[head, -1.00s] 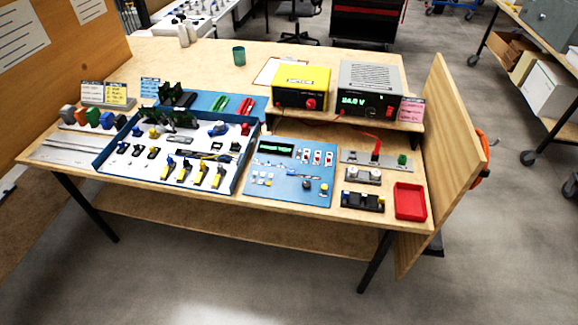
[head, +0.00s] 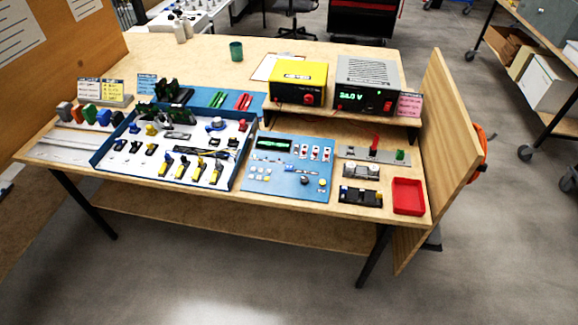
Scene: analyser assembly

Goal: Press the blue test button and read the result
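A blue test panel (head: 288,186) lies on the workbench right of the centre. It has a dark display (head: 273,143) with faint green marks, too small to read. Red and white switches (head: 314,153) sit right of the display. A small round blue-grey control (head: 304,180) is on its lower right; I cannot tell if it is the blue test button. Small pale buttons (head: 260,175) are at its lower left. The grey power supply (head: 368,82) shows a green reading, apparently 24.0 V or 34.0 V. Neither of my grippers is in view.
A blue-edged tray (head: 172,185) with several small parts is left of the panel. A yellow unit (head: 298,77) stands on a low shelf. A red bin (head: 408,197) is at the front right. An upright wooden board (head: 446,150) closes the right end. Floor in front is clear.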

